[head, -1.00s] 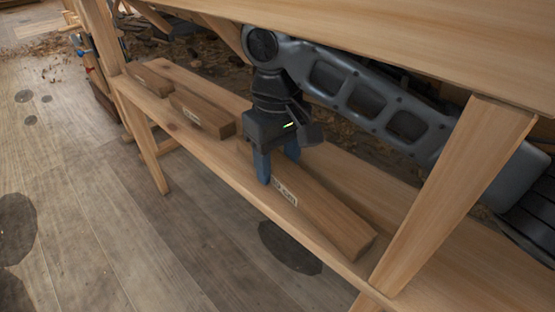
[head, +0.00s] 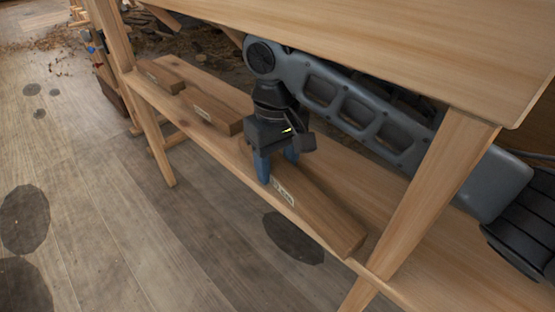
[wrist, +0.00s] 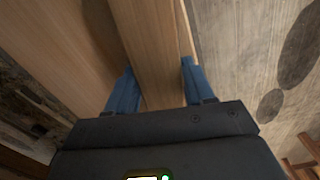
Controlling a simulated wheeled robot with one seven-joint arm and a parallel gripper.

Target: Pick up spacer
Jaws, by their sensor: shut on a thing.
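The spacer I grip is a long brown wooden block (head: 318,214) with a pale label on its side, at the near right of the lower shelf in the head view. My gripper (head: 275,170) points down with its blue fingers on either side of the block's left end. In the wrist view the block (wrist: 152,50) runs between my two blue fingers (wrist: 155,92). I cannot tell whether the block is lifted off the shelf. Two other wooden blocks lie further left on the shelf, a middle one (head: 215,108) with a label and a far one (head: 160,76).
The lower shelf (head: 245,165) lies under a bench top (head: 400,45), which is close above my arm. A bench leg (head: 430,200) stands to the right of the block. Wood shavings lie behind the shelf. The floor (head: 110,200) in front is open, with dark patches.

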